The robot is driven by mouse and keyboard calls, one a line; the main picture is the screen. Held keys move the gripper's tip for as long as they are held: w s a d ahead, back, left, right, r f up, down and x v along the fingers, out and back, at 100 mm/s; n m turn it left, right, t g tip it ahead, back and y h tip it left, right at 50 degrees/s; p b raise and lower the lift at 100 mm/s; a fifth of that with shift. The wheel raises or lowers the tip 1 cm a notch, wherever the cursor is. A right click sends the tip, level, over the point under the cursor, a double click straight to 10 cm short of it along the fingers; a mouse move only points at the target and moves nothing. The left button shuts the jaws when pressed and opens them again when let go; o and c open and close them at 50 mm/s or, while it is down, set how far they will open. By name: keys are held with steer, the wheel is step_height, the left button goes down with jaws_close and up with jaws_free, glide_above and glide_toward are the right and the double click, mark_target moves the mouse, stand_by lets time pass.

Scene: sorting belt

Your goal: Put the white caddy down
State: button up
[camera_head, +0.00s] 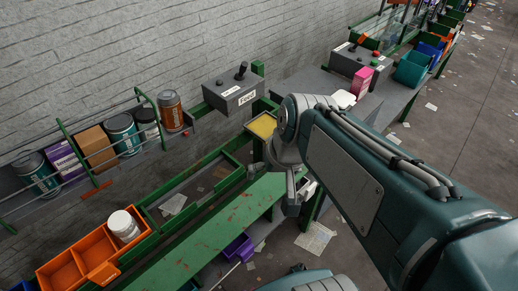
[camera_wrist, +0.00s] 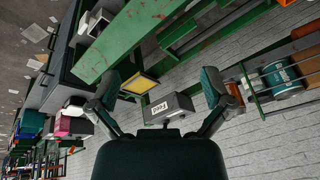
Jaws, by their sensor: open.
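My gripper (camera_head: 278,186) hangs over the green belt frame (camera_head: 205,240), with its fingers spread and nothing between them; it also shows open in the wrist view (camera_wrist: 160,88). I cannot clearly make out a white caddy. A white object (camera_head: 309,188) shows partly just right of my gripper, beside the green frame; my gripper and arm hide some of it. In the wrist view a white-and-dark object (camera_wrist: 98,24) lies past the green beam, apart from my fingers. Another white item (camera_head: 344,98) sits on the grey bench beside a pink box (camera_head: 361,80).
An orange two-part bin (camera_head: 62,278) with a white-lidded jar (camera_head: 123,226) stands at lower left. A yellow-bottomed tray (camera_head: 262,125) and a grey "Feed" control box (camera_head: 233,95) are near my wrist. A wall rack holds cans and boxes. Green rails edge the belt.

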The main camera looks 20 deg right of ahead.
steer(key=s+r+n+t, duration=0.1)
steer(key=r, duration=0.1)
steer(key=s+a+r+n+t+h, duration=0.1)
steer(key=s+n, duration=0.1)
steer(key=shift+a+r, duration=0.1)
steer(key=shift+r, duration=0.25)
